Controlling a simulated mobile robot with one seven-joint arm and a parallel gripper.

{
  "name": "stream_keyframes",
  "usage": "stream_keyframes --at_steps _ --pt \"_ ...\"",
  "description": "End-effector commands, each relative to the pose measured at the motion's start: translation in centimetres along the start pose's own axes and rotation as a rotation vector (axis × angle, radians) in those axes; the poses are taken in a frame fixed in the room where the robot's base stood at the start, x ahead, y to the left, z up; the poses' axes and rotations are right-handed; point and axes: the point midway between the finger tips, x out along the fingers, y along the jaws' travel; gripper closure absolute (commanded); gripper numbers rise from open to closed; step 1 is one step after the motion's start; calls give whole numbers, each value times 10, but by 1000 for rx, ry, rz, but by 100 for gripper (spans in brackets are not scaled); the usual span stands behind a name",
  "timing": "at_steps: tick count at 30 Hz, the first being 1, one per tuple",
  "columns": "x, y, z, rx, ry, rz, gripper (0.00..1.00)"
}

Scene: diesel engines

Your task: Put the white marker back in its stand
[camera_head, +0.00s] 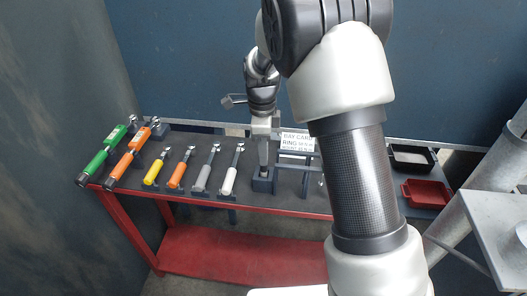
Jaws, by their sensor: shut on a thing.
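My gripper (263,138) points down over the red cart, near the middle of its dark top. It is shut on a slim, pale grey upright thing, which I take to be the white marker (263,153). The gripper hides its upper part. A small dark block, the stand (263,185), is directly below the gripper. The marker's lower end appears at or just inside the block's opening; I cannot tell how deep it sits.
Left of the stand lie several tools: a white-handled one (229,181), a grey one (203,178), orange, yellow and green ones. A white sign (297,142) stands just right of the gripper. Dark and red trays (426,193) are at the right. My arm hides part of the cart.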

Motion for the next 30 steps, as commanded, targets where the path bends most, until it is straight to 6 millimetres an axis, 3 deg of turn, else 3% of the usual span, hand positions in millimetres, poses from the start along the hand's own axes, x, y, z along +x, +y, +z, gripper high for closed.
stream_keyframes --at_steps 13,14,17,23,27,30 --pt "4 0 0 0 0 0 100" --pt "4 0 0 0 0 0 80" --pt "4 0 0 0 0 0 63" --pt "4 0 0 0 0 0 62" --pt "4 0 0 0 0 0 44" --pt "4 0 0 0 0 0 44"
